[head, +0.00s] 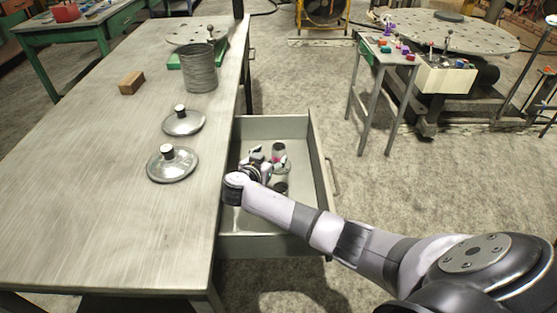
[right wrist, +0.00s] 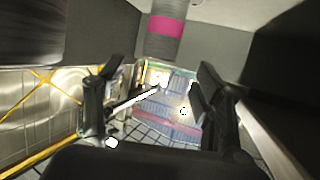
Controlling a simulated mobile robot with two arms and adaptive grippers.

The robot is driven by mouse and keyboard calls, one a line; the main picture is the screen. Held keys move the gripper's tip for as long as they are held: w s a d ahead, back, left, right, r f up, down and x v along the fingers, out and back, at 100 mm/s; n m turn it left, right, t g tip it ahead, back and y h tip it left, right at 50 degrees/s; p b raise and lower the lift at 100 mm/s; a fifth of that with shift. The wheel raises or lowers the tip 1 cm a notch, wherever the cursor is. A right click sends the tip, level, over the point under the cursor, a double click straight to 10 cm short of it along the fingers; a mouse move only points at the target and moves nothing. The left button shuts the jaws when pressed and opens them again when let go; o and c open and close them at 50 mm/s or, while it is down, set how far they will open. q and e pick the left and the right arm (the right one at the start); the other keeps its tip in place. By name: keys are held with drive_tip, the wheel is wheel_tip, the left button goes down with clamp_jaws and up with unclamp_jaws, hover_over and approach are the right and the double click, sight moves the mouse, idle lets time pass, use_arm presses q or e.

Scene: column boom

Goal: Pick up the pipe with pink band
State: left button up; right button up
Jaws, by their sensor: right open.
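The pipe with pink band (head: 278,149) stands in the open drawer in the head view, partly hidden by my gripper. In the right wrist view the grey pipe with its pink band (right wrist: 167,28) shows at the top centre, beyond the fingertips. My right gripper (head: 264,158) reaches into the drawer, close beside the pipe on its left. In the right wrist view its two dark fingers (right wrist: 152,98) are spread apart with nothing between them. Whether a finger touches the pipe I cannot tell. My left gripper is not in view.
The drawer (head: 318,165) is pulled out from the workbench (head: 80,190). Another dark round item (head: 281,188) lies in it near my wrist. On the bench are two lids (head: 172,165) (head: 184,123), a metal can (head: 199,70) and a wooden block (head: 131,83).

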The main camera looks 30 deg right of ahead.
sight(276, 151)
drive_tip(key=shift+b+x, duration=0.4)
drive_tip(key=shift+x, duration=3.9)
drive_tip(key=shift+a, duration=0.1)
clamp_jaws()
